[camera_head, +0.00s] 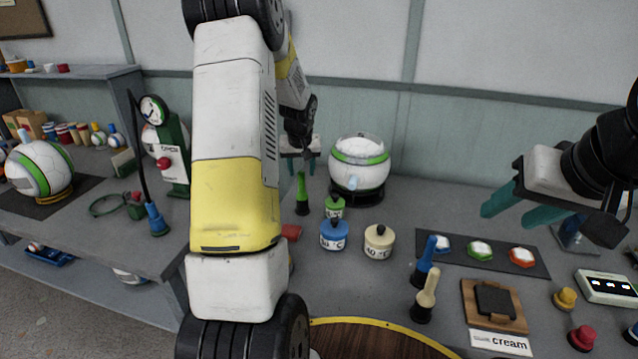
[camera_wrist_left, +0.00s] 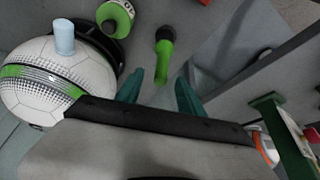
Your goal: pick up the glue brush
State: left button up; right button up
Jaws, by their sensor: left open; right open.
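Several glue brushes with coloured handles and dark ends stand on the bench. The green brush (camera_head: 302,193) stands left of the jars; it also shows in the left wrist view (camera_wrist_left: 165,47). The blue brush (camera_head: 426,262) and cream brush (camera_head: 428,290) stand close together, right of the jars. A card (camera_head: 500,343) reads "cream". My left gripper (camera_head: 301,160) is open and empty above the green brush; in the left wrist view its fingers (camera_wrist_left: 160,93) point toward that brush, apart from it. My right gripper (camera_head: 518,210) is open and empty over the right side of the bench.
A green-banded ball pot (camera_head: 360,165) stands beside my left gripper. Green (camera_head: 334,208), blue (camera_head: 333,238) and cream (camera_head: 379,245) jars stand in front. A dark mat (camera_head: 455,259) holds coloured pads.

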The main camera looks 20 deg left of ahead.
aim_at(302, 185)
pick_arm(q)
jog(key=x, duration=0.8)
jog(key=shift+a+f, duration=0.1)
jog(key=shift+f, duration=0.25)
jog(key=shift+s, duration=0.1)
grip_shut()
